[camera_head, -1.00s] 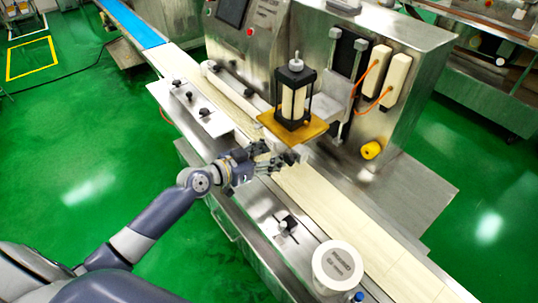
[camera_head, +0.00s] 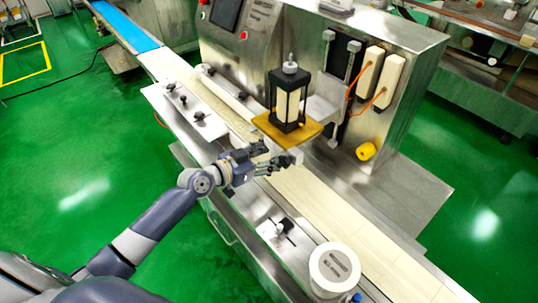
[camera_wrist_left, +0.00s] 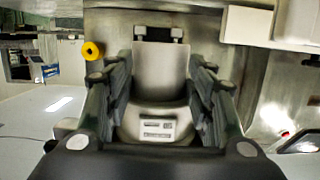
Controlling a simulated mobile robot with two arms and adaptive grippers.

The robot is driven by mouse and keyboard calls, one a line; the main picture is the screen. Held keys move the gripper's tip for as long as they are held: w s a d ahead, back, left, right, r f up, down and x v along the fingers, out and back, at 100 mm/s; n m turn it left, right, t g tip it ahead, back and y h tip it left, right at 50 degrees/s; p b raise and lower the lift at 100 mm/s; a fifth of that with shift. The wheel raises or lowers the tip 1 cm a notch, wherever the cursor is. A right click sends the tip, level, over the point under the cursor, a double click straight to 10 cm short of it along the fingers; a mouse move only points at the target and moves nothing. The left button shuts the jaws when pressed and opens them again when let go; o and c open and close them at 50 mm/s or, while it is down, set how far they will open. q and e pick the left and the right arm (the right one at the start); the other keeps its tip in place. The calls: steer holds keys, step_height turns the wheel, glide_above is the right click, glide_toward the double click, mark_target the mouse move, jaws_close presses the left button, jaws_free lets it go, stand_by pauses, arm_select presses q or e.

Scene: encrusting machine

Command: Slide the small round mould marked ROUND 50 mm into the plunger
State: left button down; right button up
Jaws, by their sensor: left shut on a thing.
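The plunger (camera_head: 290,97) is a black-framed unit with pale inner columns, standing over an orange-brown plate (camera_head: 268,128) on the machine's front. My left gripper (camera_head: 277,163) is just below and in front of that plate, over the belt. It is shut on a small light-grey round mould (camera_head: 295,156), mostly hidden by the fingers in the head view. In the left wrist view the mould (camera_wrist_left: 157,132) lies between the gripper's fingers (camera_wrist_left: 160,78), its label too small to read. My right gripper is out of view.
A larger white round mould (camera_head: 334,266) with a printed top stands at the belt's near end. A pale conveyor belt (camera_head: 335,205) runs below the plunger. A yellow knob (camera_head: 366,151) sticks out of the steel machine body (camera_head: 385,135) to the right.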

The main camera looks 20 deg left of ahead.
arm_select(q)
steer(key=shift+w+d+r, duration=0.1)
steer(key=shift+w+d, duration=0.2)
steer(key=shift+w, duration=0.15)
steer(key=c, duration=0.6)
jaws_free()
steer(key=shift+c, duration=0.2)
steer(key=shift+o, duration=1.2)
steer(key=shift+s, duration=0.1)
steer(key=s+a+b, duration=0.4)
steer(key=s+a, duration=0.2)
steer(key=s, duration=0.4)
steer(key=shift+s, duration=0.15)
